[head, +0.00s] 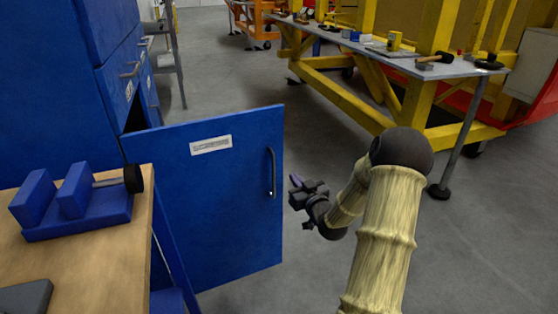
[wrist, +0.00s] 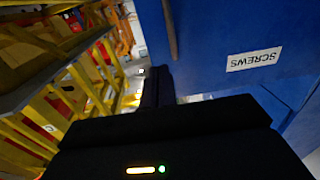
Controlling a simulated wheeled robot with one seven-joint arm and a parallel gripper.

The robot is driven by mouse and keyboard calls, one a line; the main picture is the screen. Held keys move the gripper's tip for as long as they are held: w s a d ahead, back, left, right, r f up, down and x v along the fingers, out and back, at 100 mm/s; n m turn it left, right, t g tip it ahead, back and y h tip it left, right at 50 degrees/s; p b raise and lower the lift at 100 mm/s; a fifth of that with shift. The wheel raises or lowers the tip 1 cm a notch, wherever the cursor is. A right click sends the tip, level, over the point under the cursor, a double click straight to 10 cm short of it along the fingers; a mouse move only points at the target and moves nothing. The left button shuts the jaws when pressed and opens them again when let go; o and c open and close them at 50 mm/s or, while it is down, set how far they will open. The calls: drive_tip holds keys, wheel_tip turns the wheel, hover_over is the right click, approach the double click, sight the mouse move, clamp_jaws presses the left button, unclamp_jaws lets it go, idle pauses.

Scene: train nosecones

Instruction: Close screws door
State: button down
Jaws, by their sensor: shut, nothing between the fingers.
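The blue screws door (head: 215,215) stands swung open from the blue cabinet (head: 45,85), with a white label (head: 211,145) and a dark vertical handle (head: 271,172) near its right edge. In the wrist view the door (wrist: 225,30) fills the upper right, its label (wrist: 254,60) reading SCREWS upside down, with part of the handle (wrist: 171,30) showing. My gripper (head: 294,190) is just right of the door's free edge, near the handle's height, and looks apart from it. It is shut and empty; its dark fingers (wrist: 157,86) also show in the wrist view.
A wooden bench (head: 95,260) with a blue vise-like fixture (head: 75,205) stands at the left, close to the door. A yellow-framed worktable (head: 400,62) with tools is at the back right. Grey floor (head: 220,75) is clear between the cabinet and that table.

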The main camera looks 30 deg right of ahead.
drive_tip(key=b, duration=0.2)
approach(279, 158)
drive_tip(key=w, duration=0.2)
drive_tip(key=w+r, duration=0.1)
drive_tip(key=w, duration=0.1)
drive_tip(key=w+a+r, duration=0.1)
drive_tip(key=w, duration=0.1)
drive_tip(key=shift+a, duration=0.15)
drive_tip(key=shift+w, duration=0.5)
drive_tip(key=shift+w, duration=0.1)
